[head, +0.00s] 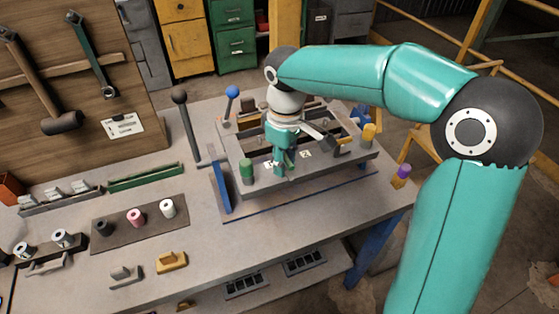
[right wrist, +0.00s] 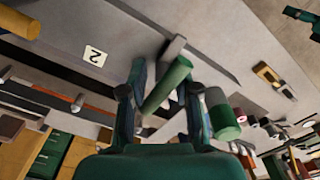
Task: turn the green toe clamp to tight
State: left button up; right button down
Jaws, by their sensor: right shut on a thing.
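My right gripper (head: 283,165) is over the front rail of the grey frame (head: 312,172) on the workbench. In the right wrist view its fingers (right wrist: 160,100) are closed around a slim green bar, which I take for the handle of the green toe clamp (right wrist: 168,84). The bar lies slanted between the fingers, and its lower end is partly hidden by them. A thicker green cylinder (head: 247,171) stands on the frame's left front corner. It also shows beside the fingers in the right wrist view (right wrist: 223,116). My left gripper is out of view.
A yellow cylinder (head: 369,132) and a purple-topped post (head: 401,173) are to the right. A black-knobbed lever (head: 180,98) and a blue-knobbed lever (head: 232,92) rise at the left and back. Spools stand on a dark mat (head: 150,231). The bench front has free room.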

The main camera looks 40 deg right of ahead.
jog(key=shift+f, duration=0.1)
jog(key=c, duration=1.2)
grip_release()
jog(key=shift+a, duration=0.1)
notch_tip(320, 180, up, 12)
jog(key=shift+f, duration=0.1)
